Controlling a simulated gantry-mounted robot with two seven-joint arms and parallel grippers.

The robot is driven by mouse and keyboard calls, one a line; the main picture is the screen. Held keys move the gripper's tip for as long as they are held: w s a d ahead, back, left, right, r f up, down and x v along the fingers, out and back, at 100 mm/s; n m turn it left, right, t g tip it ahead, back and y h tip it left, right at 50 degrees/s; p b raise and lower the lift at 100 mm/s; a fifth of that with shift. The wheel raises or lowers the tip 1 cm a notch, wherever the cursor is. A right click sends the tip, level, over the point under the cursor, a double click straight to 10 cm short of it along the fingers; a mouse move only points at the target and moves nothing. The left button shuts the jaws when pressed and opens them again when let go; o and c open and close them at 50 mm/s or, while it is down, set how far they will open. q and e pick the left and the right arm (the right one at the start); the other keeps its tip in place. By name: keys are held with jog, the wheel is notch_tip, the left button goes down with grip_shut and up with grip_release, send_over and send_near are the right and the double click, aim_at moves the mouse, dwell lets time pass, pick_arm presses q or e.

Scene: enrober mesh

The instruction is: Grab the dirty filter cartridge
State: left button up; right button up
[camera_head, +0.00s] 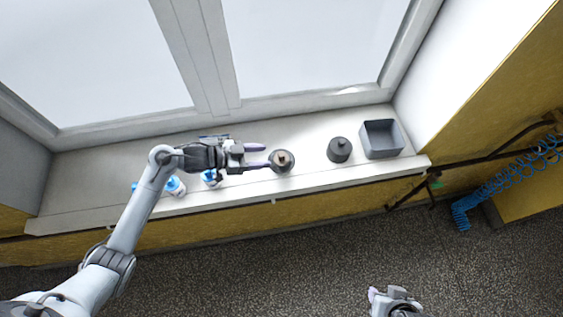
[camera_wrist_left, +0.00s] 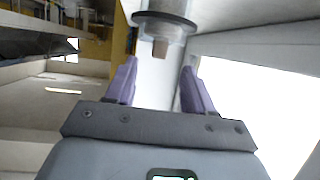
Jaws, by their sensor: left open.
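A round dark-rimmed holder (camera_head: 276,168) stands on the windowsill with a small tan-brown piece (camera_head: 283,158) at its centre, which looks like the dirty filter cartridge. In the left wrist view the holder (camera_wrist_left: 178,19) looks clear-walled with a dark flange, and the brown piece (camera_wrist_left: 160,48) shows ahead of the fingers. My left gripper (camera_head: 263,157) is open and empty, its purple fingers pointing at the holder from the left. In the left wrist view its fingertips (camera_wrist_left: 160,68) are spread apart. My right gripper (camera_head: 374,293) is low over the floor; its jaw state is unclear.
A dark grey lidded cylinder (camera_head: 339,150) and an open grey bin (camera_head: 382,140) stand on the sill (camera_head: 310,178) to the right. Blue-capped bottles (camera_head: 175,186) stand left, partly behind my arm. The window is behind; a blue coiled hose (camera_head: 490,190) hangs at right.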

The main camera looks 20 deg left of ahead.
aim_at(275, 160)
pick_arm(q)
jog(key=shift+x, duration=2.6)
jog(key=shift+d+r, duration=0.1)
jog(key=shift+r, duration=0.05)
grip_shut()
